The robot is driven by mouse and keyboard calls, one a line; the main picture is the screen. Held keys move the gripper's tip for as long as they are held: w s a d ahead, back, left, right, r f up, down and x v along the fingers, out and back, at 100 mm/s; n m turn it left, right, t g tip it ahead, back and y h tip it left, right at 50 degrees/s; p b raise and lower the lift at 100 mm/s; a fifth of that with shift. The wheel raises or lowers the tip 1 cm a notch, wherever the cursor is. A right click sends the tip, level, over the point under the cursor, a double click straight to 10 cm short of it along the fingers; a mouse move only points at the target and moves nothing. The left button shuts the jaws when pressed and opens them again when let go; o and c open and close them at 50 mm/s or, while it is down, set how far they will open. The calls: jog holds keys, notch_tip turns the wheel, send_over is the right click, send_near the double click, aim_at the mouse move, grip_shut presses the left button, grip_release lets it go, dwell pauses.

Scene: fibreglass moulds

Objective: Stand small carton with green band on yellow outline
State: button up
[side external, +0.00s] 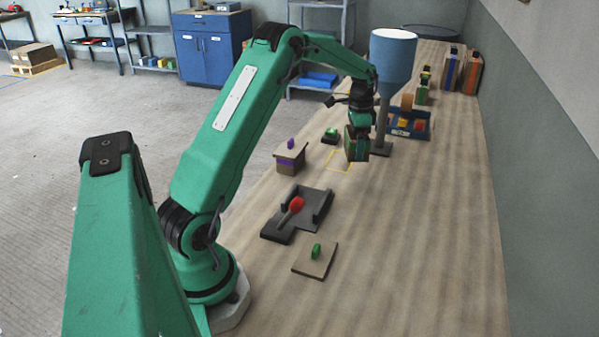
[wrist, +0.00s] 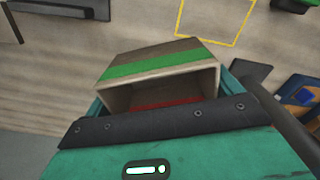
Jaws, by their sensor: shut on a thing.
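The small carton with the green band (wrist: 160,65) is a brown box with an open end towards the wrist camera, and something red shows inside. My gripper (side external: 357,148) is shut on it, with a teal finger on each side in the wrist view. In the side view the carton (side external: 351,146) is partly covered by the fingers and appears held above the table. The yellow outline (side external: 340,161) lies on the table just left of and below the carton in the side view.
A blue-topped hopper on a post (side external: 393,58) stands close right of my gripper.

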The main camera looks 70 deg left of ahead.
send_over(338, 166)
jog(key=f, duration=0.5)
jog(key=shift+a, duration=0.2)
jog(key=shift+f, duration=2)
jog(key=shift+f, duration=0.1)
jog(key=o, duration=0.7)
jog(key=shift+f, duration=0.1)
jog(key=shift+r, duration=0.2)
notch_tip(338, 166, up, 12)
jog(key=shift+d, duration=0.1)
